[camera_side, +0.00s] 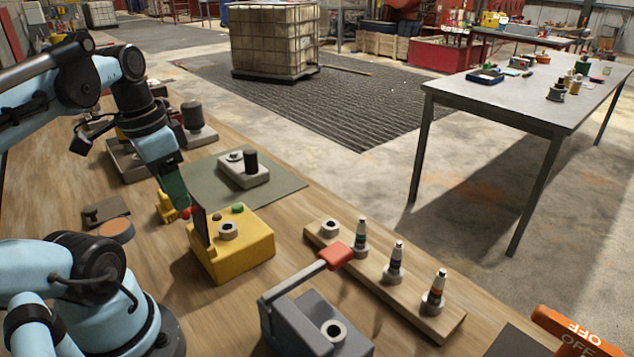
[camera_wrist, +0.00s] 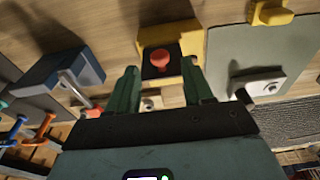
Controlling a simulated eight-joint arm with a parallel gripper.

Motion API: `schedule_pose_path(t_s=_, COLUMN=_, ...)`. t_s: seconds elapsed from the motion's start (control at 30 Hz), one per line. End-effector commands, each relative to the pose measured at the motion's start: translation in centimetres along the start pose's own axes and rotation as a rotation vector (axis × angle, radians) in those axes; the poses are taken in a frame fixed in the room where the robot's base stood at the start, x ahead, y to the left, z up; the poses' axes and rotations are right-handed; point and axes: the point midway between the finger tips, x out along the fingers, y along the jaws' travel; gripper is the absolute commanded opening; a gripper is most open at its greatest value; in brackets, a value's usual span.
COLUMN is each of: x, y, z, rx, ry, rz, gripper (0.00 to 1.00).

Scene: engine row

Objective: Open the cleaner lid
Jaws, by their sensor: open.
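The cleaner is a yellow box (camera_side: 245,255) with a pale ring, a red button and a green button on top. Its dark lid plate (camera_side: 201,228) stands up steeply at the box's left edge, leaving the ring uncovered. A red knob (camera_side: 186,213) sticks out from the plate's left side. In the wrist view the dark plate shows with the red knob (camera_wrist: 160,58) near its middle. My gripper (camera_side: 176,200) is open and empty, close to the knob. In the wrist view its two green fingers (camera_wrist: 160,78) lie either side of the box; contact cannot be told.
A grey block (camera_side: 245,172) with a black cylinder sits on a green mat (camera_side: 290,188). A wooden rack (camera_side: 385,285) with several spark plugs and a grey device (camera_side: 310,325) with a red-handled lever stand right of the cleaner. A small yellow piece (camera_side: 165,210) is close by.

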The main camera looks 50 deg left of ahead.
Motion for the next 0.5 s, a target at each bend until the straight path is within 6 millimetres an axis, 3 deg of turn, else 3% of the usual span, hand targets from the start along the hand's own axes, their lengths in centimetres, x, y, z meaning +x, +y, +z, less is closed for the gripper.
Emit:
schedule_pose_path(t_s=0.3, x=-5.7, y=0.0, z=0.0, rx=-0.001, ry=0.000, rz=0.000, gripper=0.51)
schedule_pose_path(t_s=0.5, x=-7.7, y=0.0, z=0.0, rx=-0.001, ry=0.000, rz=0.001, gripper=0.51)
